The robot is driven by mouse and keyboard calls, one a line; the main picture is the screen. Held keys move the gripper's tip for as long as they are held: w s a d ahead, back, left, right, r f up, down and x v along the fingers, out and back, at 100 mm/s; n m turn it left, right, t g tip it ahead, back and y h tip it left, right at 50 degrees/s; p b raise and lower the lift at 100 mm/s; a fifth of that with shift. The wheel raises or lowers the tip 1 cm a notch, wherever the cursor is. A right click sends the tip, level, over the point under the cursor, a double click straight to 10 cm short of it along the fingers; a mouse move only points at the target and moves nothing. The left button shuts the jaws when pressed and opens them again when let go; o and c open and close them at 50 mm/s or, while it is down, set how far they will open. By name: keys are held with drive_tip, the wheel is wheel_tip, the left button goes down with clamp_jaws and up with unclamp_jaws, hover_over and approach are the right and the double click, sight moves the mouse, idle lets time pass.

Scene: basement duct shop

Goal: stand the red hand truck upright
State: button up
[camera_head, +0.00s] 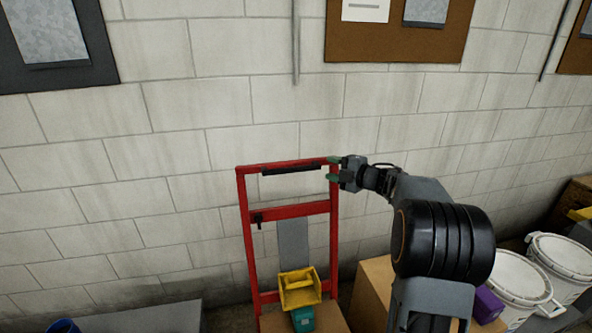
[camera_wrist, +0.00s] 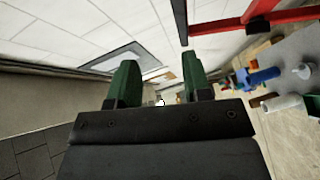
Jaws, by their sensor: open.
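The red hand truck (camera_head: 287,212) stands near the block wall in the head view, its frame close to vertical. A black grip (camera_head: 292,169) lies along its top bar. Its foot is hidden behind bins and boxes. My gripper (camera_head: 332,169) is at the frame's top right corner, with green fingers pointing left. In the wrist view my gripper (camera_wrist: 159,62) has its fingers apart, with nothing seen held between them. Red bars of the hand truck (camera_wrist: 225,26) cross the upper right there, one ending close to the right fingertip. Whether they touch is unclear.
A yellow bin (camera_head: 300,289) and a teal bin (camera_head: 302,319) are in front of the hand truck. A cardboard box (camera_head: 376,283) is to its right. White buckets (camera_head: 562,258) and a purple box (camera_head: 488,305) are further right. A grey surface (camera_head: 150,318) is at lower left.

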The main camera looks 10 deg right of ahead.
sight(295, 170)
drive_tip(key=w+a+f+p, duration=0.1)
drive_tip(key=w+a, duration=0.1)
drive_tip(key=a, duration=0.1)
drive_tip(key=w+a+f+n+g+y+p, duration=0.1)
drive_tip(key=w+a, duration=0.2)
drive_tip(key=w+a+f+n+g+y+p, duration=0.1)
drive_tip(key=w+a+f, duration=0.1)
drive_tip(key=w+a, duration=0.1)
drive_tip(key=shift+w+a+f, duration=0.1)
drive_tip(key=shift+w+a, duration=0.1)
drive_tip(key=shift+w, duration=0.05)
drive_tip(key=shift+c, duration=0.3)
clamp_jaws()
idle(0.3)
